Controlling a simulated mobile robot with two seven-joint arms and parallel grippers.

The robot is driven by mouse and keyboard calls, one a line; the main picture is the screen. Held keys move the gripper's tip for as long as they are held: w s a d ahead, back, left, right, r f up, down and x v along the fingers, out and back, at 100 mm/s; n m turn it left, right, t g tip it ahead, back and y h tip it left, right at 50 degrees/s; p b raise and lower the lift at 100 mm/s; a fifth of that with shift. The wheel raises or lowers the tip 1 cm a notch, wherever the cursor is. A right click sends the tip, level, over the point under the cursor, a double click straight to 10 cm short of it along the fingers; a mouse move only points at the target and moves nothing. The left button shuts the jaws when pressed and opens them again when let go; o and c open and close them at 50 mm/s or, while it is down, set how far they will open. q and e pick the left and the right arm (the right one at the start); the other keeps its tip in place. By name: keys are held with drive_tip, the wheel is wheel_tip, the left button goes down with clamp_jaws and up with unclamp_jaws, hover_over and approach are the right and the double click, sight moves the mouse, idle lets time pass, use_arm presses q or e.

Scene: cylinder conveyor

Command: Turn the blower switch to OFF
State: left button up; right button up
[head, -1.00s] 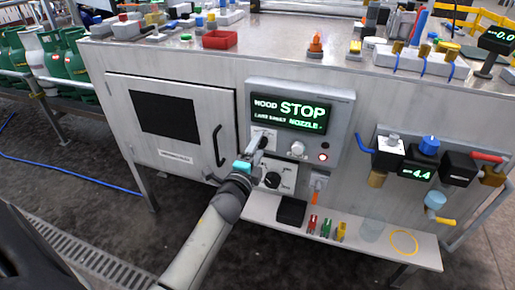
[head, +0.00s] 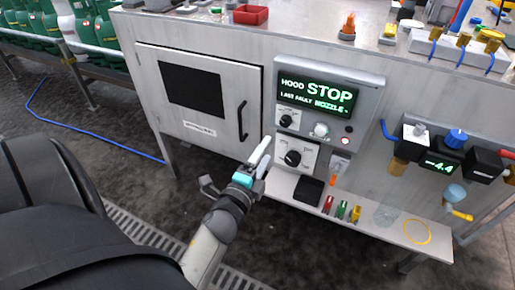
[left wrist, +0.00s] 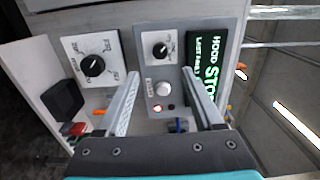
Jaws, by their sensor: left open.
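The control panel (head: 367,100) has a lit display reading HOOD STOP, LAST FAULT NOZZLE. Below the display is a small black rotary knob (head: 286,120) on a white plate; it also shows in the left wrist view (left wrist: 160,50). A larger black knob (head: 293,158) sits on a white plate lower down, also in the left wrist view (left wrist: 95,66). The labels are too small to tell which knob is the blower switch. My left gripper (head: 262,156) is open and empty, left of the larger knob; its fingers (left wrist: 161,75) point at the panel. My right gripper is not in view.
A white round knob (head: 321,130) and a lit red button (head: 346,141) sit beside the small knob. A shelf (head: 385,232) below holds a black box (head: 308,190) and coloured clips. A cabinet door handle (head: 242,121) juts out at the left.

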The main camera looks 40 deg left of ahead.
use_arm(q)
drive_tip(key=shift+v, duration=1.9)
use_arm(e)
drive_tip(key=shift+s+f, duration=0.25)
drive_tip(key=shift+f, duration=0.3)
